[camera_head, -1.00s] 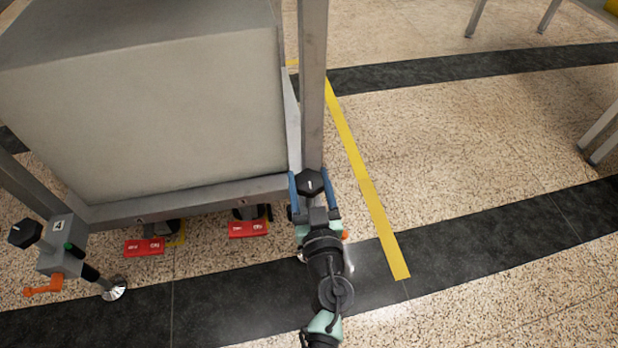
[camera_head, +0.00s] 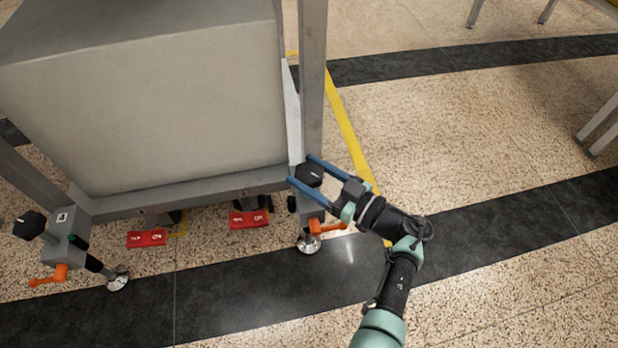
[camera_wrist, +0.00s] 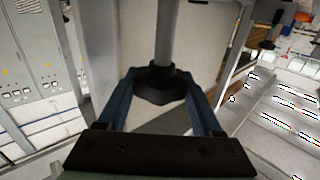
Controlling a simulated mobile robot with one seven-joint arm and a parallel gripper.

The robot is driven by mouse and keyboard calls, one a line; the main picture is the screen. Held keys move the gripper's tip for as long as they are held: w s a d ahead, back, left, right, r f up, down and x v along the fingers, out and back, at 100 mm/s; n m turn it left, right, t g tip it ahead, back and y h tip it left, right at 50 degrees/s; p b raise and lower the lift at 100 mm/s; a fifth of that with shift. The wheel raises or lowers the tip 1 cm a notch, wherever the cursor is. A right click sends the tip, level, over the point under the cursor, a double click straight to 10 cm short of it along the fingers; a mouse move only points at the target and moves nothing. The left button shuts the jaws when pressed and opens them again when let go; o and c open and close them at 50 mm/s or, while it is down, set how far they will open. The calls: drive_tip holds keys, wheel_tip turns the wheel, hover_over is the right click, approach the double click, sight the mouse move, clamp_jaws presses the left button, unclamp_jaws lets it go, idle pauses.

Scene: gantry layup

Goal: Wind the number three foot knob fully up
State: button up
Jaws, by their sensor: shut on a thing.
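A black foot knob (camera_head: 310,172) with a white mark on top sits at the base of the right frame post. Its number label does not show. My gripper (camera_head: 301,170) is shut on this knob, with one blue finger on each side, reaching in from the right. In the wrist view the dark knob (camera_wrist: 159,86) sits between the blue fingers below a grey rod. Below the knob are an orange lever (camera_head: 326,227) and a round metal foot pad (camera_head: 308,243) at the floor.
Another foot labelled 4 (camera_head: 63,218) stands at the left, with its own black knob (camera_head: 30,225) and orange lever (camera_head: 48,277). Red pedals (camera_head: 147,238) lie under the grey frame. The floor to the right is open, past a yellow line (camera_head: 345,125).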

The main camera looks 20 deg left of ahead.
drive_tip(key=shift+f+n+g+b, duration=0.2)
drive_tip(key=shift+n+g+b, duration=0.5)
drive_tip(key=shift+g+b, duration=0.3)
drive_tip(key=shift+r+g+y, duration=0.1)
drive_tip(key=shift+g+y, duration=0.2)
drive_tip(key=shift+g, duration=0.1)
drive_tip(key=o, duration=1.4)
drive_tip(key=shift+c, duration=0.2)
drive_tip(key=s+d, duration=0.1)
drive_tip(key=d, duration=1.2)
drive_tip(key=shift+s+b, duration=0.2)
drive_tip(key=shift+b, duration=0.1)
